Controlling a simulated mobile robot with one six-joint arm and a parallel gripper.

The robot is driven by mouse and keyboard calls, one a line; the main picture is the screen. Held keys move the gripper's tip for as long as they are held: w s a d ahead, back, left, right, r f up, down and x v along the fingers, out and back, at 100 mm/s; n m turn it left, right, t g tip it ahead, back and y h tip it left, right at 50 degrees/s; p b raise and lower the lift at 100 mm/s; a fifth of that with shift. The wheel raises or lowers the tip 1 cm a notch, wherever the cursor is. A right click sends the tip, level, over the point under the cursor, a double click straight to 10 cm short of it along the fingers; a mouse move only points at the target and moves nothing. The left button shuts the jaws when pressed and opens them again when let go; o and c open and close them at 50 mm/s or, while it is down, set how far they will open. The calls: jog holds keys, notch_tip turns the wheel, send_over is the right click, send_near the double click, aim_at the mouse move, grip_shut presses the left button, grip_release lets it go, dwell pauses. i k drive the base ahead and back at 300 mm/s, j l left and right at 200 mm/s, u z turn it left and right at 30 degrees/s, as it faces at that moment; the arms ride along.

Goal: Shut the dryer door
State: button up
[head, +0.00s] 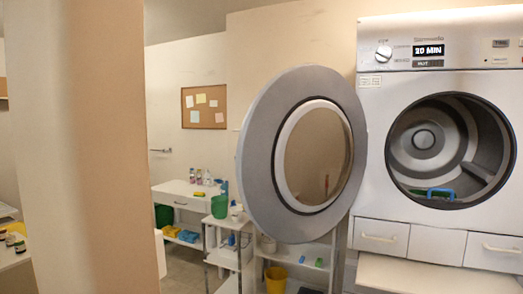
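The dryer (372,140) stands at the right, a white machine with a knob and a display reading 20 MIN. Its round drum opening (410,158) is uncovered. A green and blue item (434,193) lies at the bottom of the drum. The dryer door (258,160) is a round grey ring with a window, swung wide open to the left of the machine. My gripper is not in view.
Below the opening are two drawers (381,236) and a pale ledge (430,275). Behind the door are a shelf cart with a green bucket (219,206) and a yellow bin (276,279). A beige wall or pillar (80,140) fills the left. A corkboard (204,107) hangs at the back.

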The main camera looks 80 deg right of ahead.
aim_at(289, 221)
jog(key=i+j+z, duration=0.15)
jog(key=i+z, duration=0.35)
jog(key=i+j+z, duration=0.75)
jog(key=z, duration=0.2)
jog(key=i+l+z, duration=0.1)
jog(key=z, duration=0.35)
jog(key=i+z, duration=0.3)
jog(key=z, duration=0.15)
jog(key=i+z, duration=0.2)
jog(key=z, duration=0.3)
jog(key=i+j+z, duration=0.15)
jog(key=z, duration=0.3)
jog(key=i+j+z, duration=0.15)
jog(key=z, duration=0.3)
jog(key=i+j+z, duration=0.15)
jog(key=j+z, duration=0.15)
jog(key=z, duration=0.15)
jog(key=j+z, duration=0.25)
jog(key=z, duration=0.2)
jog(key=i+j+z, duration=0.1)
jog(key=j+z, duration=0.2)
jog(key=z, duration=0.15)
